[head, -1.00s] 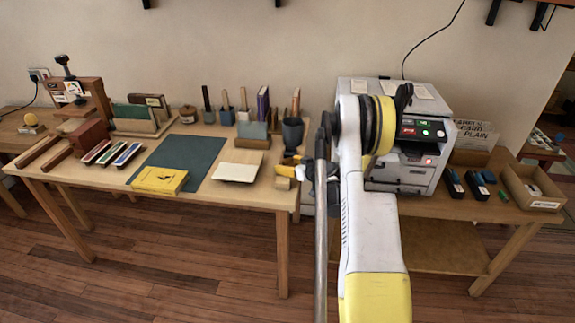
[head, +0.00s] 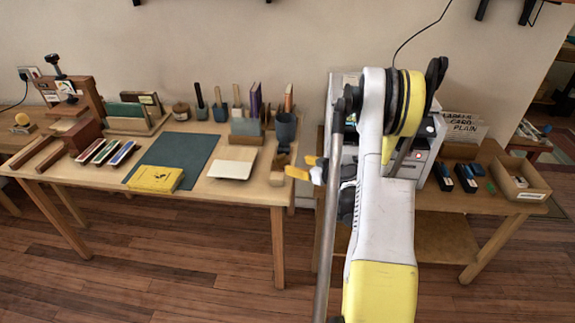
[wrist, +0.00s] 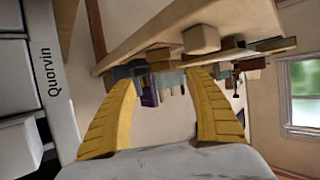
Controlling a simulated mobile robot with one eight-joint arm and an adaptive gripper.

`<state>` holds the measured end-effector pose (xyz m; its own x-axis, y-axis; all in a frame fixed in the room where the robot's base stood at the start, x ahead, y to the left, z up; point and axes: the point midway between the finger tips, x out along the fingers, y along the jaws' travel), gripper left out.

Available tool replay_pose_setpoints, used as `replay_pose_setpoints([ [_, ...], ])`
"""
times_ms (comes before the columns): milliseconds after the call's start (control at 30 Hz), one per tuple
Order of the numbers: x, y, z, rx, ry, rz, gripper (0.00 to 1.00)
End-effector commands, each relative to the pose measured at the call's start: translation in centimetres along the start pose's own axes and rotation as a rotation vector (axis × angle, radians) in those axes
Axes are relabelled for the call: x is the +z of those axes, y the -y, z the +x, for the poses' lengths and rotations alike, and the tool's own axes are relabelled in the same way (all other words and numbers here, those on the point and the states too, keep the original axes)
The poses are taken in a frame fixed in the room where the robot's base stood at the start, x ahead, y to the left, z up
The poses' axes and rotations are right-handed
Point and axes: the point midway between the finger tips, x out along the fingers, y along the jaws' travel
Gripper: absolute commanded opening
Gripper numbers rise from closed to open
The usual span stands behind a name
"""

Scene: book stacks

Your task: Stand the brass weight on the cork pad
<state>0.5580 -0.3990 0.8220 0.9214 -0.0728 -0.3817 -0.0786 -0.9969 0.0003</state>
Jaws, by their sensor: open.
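My gripper (head: 304,167) is open and empty in the head view, just off the right end of the long table. In the wrist view its two yellow fingers (wrist: 163,82) are spread apart with nothing between them. A small tan block (head: 277,179) sits at that table's right front edge, left of my gripper; a tan block also shows at the table edge in the wrist view (wrist: 201,39). I cannot tell whether it is the cork pad. I cannot pick out the brass weight for certain in either view.
A printer (head: 425,150) stands behind my arm on the right table, near an open box (head: 522,180).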

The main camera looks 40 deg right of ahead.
Motion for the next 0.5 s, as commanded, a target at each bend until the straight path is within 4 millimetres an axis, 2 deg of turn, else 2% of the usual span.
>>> replay_pose_setpoints([
  [167,-0.5,0.5,-0.3,-0.007,0.007,0.002,0.63],
  [267,-2.5,2.6,-0.1,-0.033,0.039,0.009,0.63],
  [367,-5.7,6.8,-0.3,-0.075,0.101,0.018,0.63],
  [500,-10.2,14.3,-2.2,-0.128,0.211,0.032,0.63],
])
